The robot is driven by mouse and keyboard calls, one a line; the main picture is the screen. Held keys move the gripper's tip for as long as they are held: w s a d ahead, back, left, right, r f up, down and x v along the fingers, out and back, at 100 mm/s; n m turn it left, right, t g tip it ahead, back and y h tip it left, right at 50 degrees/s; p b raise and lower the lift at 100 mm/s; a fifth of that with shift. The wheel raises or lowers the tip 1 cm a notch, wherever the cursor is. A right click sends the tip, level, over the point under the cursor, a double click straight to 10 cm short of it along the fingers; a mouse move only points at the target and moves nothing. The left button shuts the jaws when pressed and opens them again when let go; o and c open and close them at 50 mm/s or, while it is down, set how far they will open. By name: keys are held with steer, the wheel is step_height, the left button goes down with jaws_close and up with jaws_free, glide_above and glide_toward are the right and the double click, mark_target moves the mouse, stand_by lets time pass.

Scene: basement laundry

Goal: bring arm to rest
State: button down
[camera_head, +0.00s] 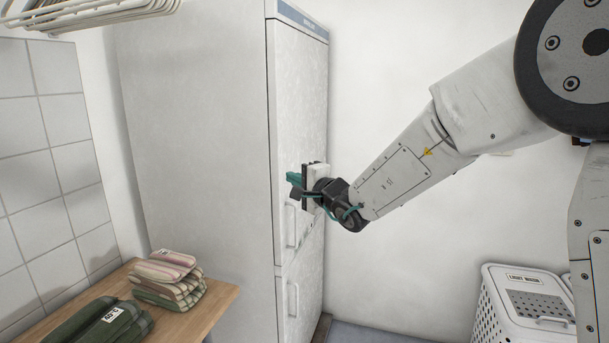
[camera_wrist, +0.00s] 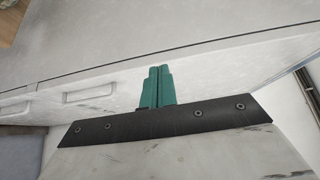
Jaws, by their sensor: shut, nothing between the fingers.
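My gripper (camera_head: 291,179) has teal fingers and is at the end of my outstretched arm, in front of the tall white fridge-freezer (camera_head: 200,150) in the head view. In the wrist view my gripper (camera_wrist: 157,70) shows its teal fingers side by side and closed together, with nothing between them. The fingers point towards the appliance's white door (camera_wrist: 200,75); whether they touch it I cannot tell. A door handle (camera_head: 291,225) is just below my gripper in the head view. A handle also shows at the left of the wrist view (camera_wrist: 89,92).
A wooden table (camera_head: 205,308) at the lower left carries folded striped cloths (camera_head: 168,279) and dark green cloths (camera_head: 105,325). A white laundry basket (camera_head: 520,300) stands at the lower right. A wire rack (camera_head: 90,12) hangs at the upper left. A white wall is behind my arm.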

steer(key=s+a+f+n+g+y, duration=0.2)
steer(key=s+a+n+g+y, duration=0.25)
steer(key=s+g, duration=0.6)
steer(key=s+d+f+n+g+h, duration=0.1)
steer(key=s+d+n, duration=0.1)
steer(key=s, duration=0.5)
steer(key=s+d+f+n+g+h, duration=0.1)
steer(key=s+n+g+h, duration=0.1)
steer(key=s, duration=0.6)
steer(key=s+d+f+n+h, duration=0.1)
steer(key=s+d+h, duration=0.5)
steer(key=s+d, duration=0.4)
steer(key=s+d+f+n+h, duration=0.1)
steer(key=s+d+h, duration=0.5)
steer(key=d, duration=1.2)
steer(key=s, duration=0.4)
steer(key=shift+s+d+f, duration=0.25)
steer(key=shift+f, duration=0.05)
steer(key=shift+w+t, duration=0.1)
steer(key=shift+t, duration=0.15)
